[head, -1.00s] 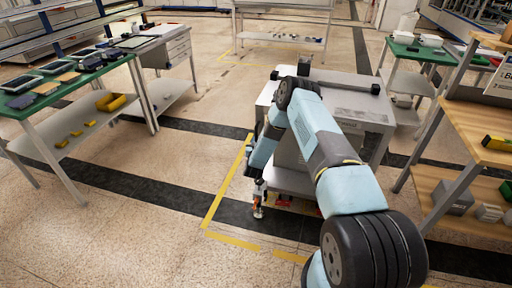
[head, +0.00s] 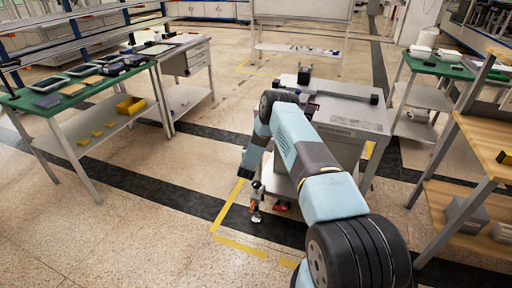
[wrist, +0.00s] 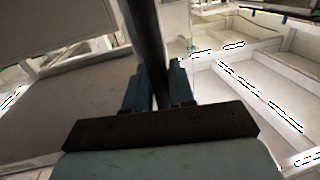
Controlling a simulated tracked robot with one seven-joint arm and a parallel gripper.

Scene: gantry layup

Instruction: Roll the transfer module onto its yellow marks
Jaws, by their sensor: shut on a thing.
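The transfer module (head: 345,117) is a grey cart with a flat top and small wheels, standing in the middle of the head view. Yellow marks (head: 228,205) on the floor form a corner at its front left. One front wheel (head: 255,217) stands inside that corner, apart from the lines. My arm covers much of the module and the floor in front. In the wrist view my gripper (wrist: 158,88) is shut on a dark bar (wrist: 145,35), seemingly the module's handle. The head view hides my fingers behind the arm.
A green-topped table (head: 75,97) with tablets and yellow bins stands left. A wooden-shelved bench (head: 455,215) stands close on the right, with another green table (head: 440,68) behind it. Dark strips cross the floor. The floor at front left is clear.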

